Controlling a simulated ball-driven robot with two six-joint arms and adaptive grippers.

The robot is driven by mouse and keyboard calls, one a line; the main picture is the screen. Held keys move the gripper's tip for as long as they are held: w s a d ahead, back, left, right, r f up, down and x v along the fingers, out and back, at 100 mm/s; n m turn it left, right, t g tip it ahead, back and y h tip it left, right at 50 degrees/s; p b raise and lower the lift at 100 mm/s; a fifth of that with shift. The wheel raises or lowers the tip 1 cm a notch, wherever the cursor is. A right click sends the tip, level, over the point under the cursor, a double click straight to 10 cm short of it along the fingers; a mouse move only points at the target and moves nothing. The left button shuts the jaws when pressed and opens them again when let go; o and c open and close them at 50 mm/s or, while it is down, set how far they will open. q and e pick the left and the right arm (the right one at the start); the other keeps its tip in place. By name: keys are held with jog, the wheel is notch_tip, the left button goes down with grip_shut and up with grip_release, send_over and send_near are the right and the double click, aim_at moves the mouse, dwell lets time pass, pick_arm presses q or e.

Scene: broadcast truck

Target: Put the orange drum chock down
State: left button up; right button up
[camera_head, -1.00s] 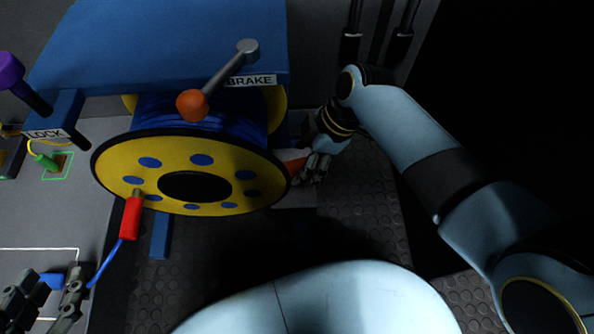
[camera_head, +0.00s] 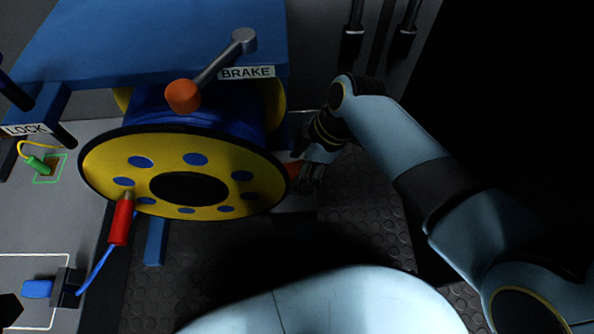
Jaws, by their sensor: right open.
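The orange drum chock (camera_head: 294,168) shows as a small orange patch at the right edge of the yellow cable drum (camera_head: 235,200), low beside its flange. The rest of it is hidden by the drum and my gripper. My right gripper (camera_head: 308,178) is at the chock's right side, low near the floor. Its jaws are open, with its fingers close to the chock; I cannot tell if they touch it. A dark shape at the lower left corner (camera_head: 8,310) may be a piece of my left gripper; its jaws do not show.
A brake lever (camera_head: 212,68) with an orange knob stands above the drum, by a blue panel (camera_head: 165,40). A red plug (camera_head: 121,218) on a blue cable is in front of the drum's left side. Dark studded floor (camera_head: 365,215) lies right of the drum.

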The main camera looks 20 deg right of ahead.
grip_shut()
dwell(0.3)
